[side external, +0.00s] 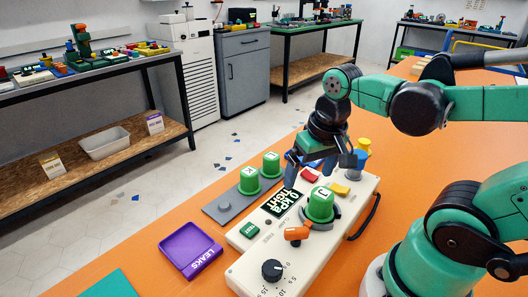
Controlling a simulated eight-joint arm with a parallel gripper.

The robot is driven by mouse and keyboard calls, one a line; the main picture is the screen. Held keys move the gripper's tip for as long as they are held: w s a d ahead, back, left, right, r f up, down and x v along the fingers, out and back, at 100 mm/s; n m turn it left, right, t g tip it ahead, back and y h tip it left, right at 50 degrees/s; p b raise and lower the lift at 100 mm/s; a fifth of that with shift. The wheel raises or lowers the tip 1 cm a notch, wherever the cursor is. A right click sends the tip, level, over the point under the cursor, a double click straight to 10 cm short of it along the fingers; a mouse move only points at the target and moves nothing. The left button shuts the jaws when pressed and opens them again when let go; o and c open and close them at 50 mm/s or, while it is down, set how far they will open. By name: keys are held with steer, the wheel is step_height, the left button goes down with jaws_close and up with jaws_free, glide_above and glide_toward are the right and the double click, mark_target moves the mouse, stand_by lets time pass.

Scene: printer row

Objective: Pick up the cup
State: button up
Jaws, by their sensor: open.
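Several green cups stand upside down with white lettered patches on top. One green cup (320,206), marked J, sits on the cream console (248,256) in a dark ring. Two more, a cup marked K (249,181) and another lettered cup (271,165), stand on a grey plate (222,209) to the left of the console. My gripper (322,163) is open and empty over the far part of the console. It is above and behind the J cup in the picture, apart from it. Its fingers partly hide the console's far end.
The console carries a black knob (272,270), an orange lever (297,233), a display (283,203) and a yellow button (340,189). A purple LEAKS tray (190,249) lies on the orange table (135,262). A yellow-topped blue piece (363,152) stands behind.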

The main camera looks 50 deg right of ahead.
mark_target(323, 193)
steer(key=shift+s+d+f+m+g, duration=0.1)
steer(key=shift+s+d+m+g, duration=0.2)
steer(key=shift+s+m+g, duration=0.25)
steer(key=shift+s+d+m+g, duration=0.3)
steer(key=shift+s+m+g, duration=0.15)
steer(key=shift+s, duration=0.1)
steer(key=shift+s+f, duration=0.1)
steer(key=shift+f, duration=2.65)
jaws_close()
steer(key=shift+r, duration=0.15)
